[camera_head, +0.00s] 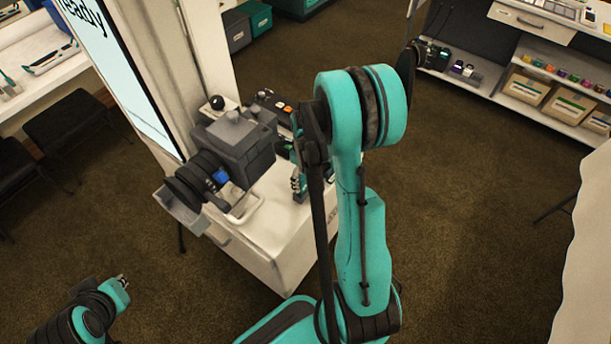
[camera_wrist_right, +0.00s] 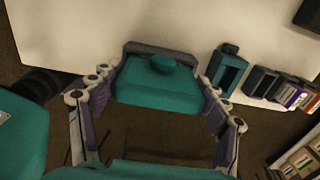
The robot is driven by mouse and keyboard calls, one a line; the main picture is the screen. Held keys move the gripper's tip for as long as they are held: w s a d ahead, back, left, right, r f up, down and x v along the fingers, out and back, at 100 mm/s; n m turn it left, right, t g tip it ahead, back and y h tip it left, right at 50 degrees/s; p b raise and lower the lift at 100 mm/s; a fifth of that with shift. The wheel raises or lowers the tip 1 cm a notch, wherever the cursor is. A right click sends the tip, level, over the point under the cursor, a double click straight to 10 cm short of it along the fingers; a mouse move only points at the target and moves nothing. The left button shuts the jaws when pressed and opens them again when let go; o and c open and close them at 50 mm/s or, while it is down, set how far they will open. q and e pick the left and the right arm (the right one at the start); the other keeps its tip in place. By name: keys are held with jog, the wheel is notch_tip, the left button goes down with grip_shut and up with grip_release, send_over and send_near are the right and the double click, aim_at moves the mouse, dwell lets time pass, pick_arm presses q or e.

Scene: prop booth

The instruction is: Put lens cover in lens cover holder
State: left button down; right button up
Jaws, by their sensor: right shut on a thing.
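My right gripper (camera_wrist_right: 158,105) is shut on a teal block with a round knob and a grey far edge, which looks like the lens cover (camera_wrist_right: 160,95). Its fingers press on the block's two sides. In the head view the right gripper (camera_head: 298,184) shows only in part, beside the white cart and behind my arm. A teal open-topped box, which may be the lens cover holder (camera_wrist_right: 231,72), stands to the right of the held block in the right wrist view, apart from it. My left gripper (camera_head: 122,282) is at the lower left, away from the cart; its jaw opening is too small to read.
A grey camera with a black lens (camera_head: 232,150) stands on the white cart (camera_head: 270,238). Dark boxes (camera_wrist_right: 262,82) and a purple-and-white box (camera_wrist_right: 291,95) stand beside the teal box. Shelves with cartons (camera_head: 525,90) are at the upper right. The carpet between is clear.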

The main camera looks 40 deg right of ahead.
jog(key=o, duration=1.2)
jog(key=shift+o, duration=0.2)
jog(key=shift+r, duration=0.1)
jog(key=shift+r+p, duration=2.45)
jog(key=shift+r, duration=1.05)
jog(key=shift+f, duration=0.1)
